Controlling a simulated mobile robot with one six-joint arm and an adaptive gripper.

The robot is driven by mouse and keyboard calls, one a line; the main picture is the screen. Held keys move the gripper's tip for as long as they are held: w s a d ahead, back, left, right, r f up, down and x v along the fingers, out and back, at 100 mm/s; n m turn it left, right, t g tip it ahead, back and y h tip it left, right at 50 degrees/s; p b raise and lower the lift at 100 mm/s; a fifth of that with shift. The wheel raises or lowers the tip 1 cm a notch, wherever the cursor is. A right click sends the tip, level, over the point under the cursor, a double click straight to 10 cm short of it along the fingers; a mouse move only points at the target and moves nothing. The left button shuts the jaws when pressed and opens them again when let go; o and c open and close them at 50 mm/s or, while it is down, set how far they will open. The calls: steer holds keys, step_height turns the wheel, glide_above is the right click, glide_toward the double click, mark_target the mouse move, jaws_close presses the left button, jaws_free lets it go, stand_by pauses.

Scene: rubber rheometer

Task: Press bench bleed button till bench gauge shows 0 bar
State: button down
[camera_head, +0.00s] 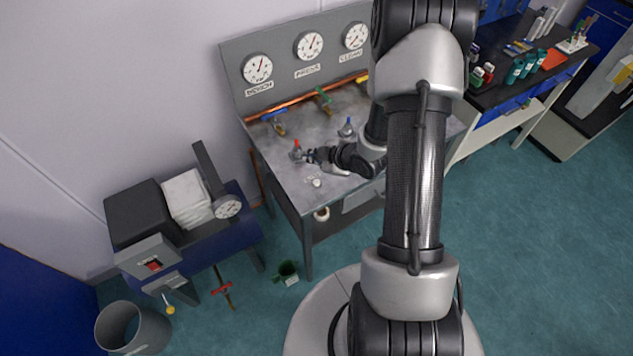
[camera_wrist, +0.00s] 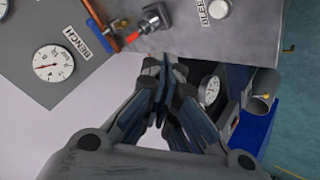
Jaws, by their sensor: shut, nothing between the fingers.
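The bench gauge (camera_head: 257,68) is the leftmost dial on the grey back panel, above a BENCH label (camera_head: 259,88). It also shows in the wrist view (camera_wrist: 53,63) with a red needle; its reading is too small to be sure of. A pale round bleed button (camera_head: 317,182) sits near the bench's front edge. In the wrist view the button (camera_wrist: 218,9) is at the top, beside a BLEED label (camera_wrist: 203,14). My gripper (camera_head: 308,155) is shut and empty, just right of a red-tipped fitting (camera_head: 297,151) and behind the button. Contact with the fitting cannot be told.
A blue-tipped fitting (camera_head: 346,128) stands further right on the metal bench (camera_head: 285,178). Valves with coloured handles (camera_head: 323,98) line a copper pipe along the back. A blue cart with a press (camera_head: 150,252) stands left, with a grey bin (camera_head: 133,328) in front.

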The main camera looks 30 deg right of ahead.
mark_target(315, 184)
step_height(315, 184, down, 9)
steer(key=b, duration=0.6)
steer(key=shift+b, duration=0.4)
stand_by(1.1)
steer(key=shift+f+b, duration=0.35)
steer(key=shift+b, duration=0.15)
steer(key=shift+f+b, duration=0.4)
steer(key=shift+b, duration=0.05)
stand_by(0.5)
steer(key=shift+r, duration=0.1)
steer(key=shift+r+p, duration=0.55)
steer(key=shift+r, duration=0.2)
